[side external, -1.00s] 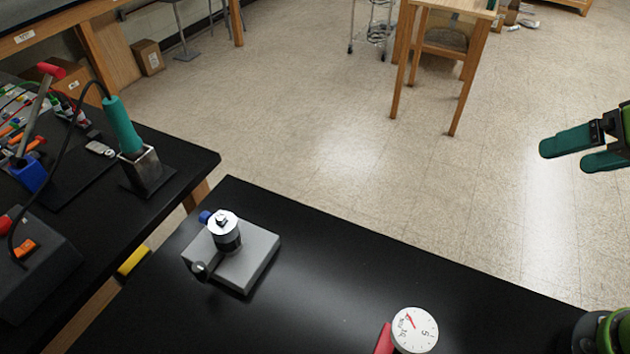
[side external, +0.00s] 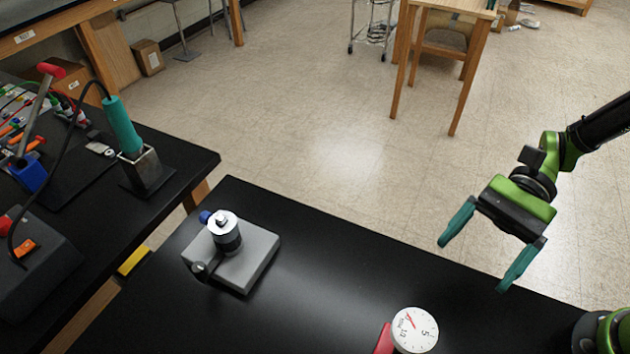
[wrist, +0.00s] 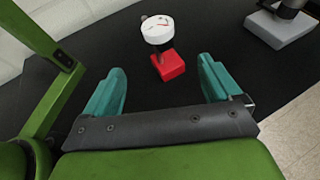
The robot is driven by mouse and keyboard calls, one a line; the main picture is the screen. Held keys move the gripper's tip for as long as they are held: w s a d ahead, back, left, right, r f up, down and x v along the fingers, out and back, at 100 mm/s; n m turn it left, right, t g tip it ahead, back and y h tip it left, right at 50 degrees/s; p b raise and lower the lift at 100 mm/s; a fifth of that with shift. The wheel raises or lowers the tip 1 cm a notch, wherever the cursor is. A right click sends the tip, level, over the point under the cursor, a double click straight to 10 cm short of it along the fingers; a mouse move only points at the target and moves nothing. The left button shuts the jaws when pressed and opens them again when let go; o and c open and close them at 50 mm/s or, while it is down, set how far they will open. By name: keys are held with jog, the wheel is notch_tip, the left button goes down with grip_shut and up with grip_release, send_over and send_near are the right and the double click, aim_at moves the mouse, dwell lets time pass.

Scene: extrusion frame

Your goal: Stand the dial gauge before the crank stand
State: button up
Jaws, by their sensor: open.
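The dial gauge (side external: 415,330) has a round white face with red and black marks on a red base. It stands on the black table near the front edge of the side view, its base partly cut off. In the wrist view the whole gauge (wrist: 158,30) shows upright on its red base, beyond my fingertips. The crank stand (side external: 235,262) is a grey block with a dark cylinder, a white top and a blue knob, left of the gauge. It shows partly at the wrist view's upper right (wrist: 282,28). My gripper (side external: 470,262) is open and empty, above and right of the gauge.
The black table (side external: 330,270) is clear between the crank stand and the gauge. A second bench at left holds a teal-handled soldering iron (side external: 124,128) in its holder, a dark box (side external: 38,268) and assorted tools. Open floor (side external: 300,130) lies behind the table.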

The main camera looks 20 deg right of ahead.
send_near(402, 345)
jog(key=a+f, duration=0.1)
jog(key=s+a+f, duration=0.1)
jog(key=f, duration=0.1)
jog(key=a+f, duration=0.1)
jog(key=shift+s+f, duration=0.2)
jog(key=shift+f, duration=0.2)
jog(key=x, duration=0.4)
jog(key=shift+a+r, duration=0.2)
jog(key=shift+r, duration=0.2)
jog(key=shift+s+a+f, duration=0.2)
jog(key=shift+a+f, duration=0.05)
jog(key=shift+a, duration=0.2)
grip_shut()
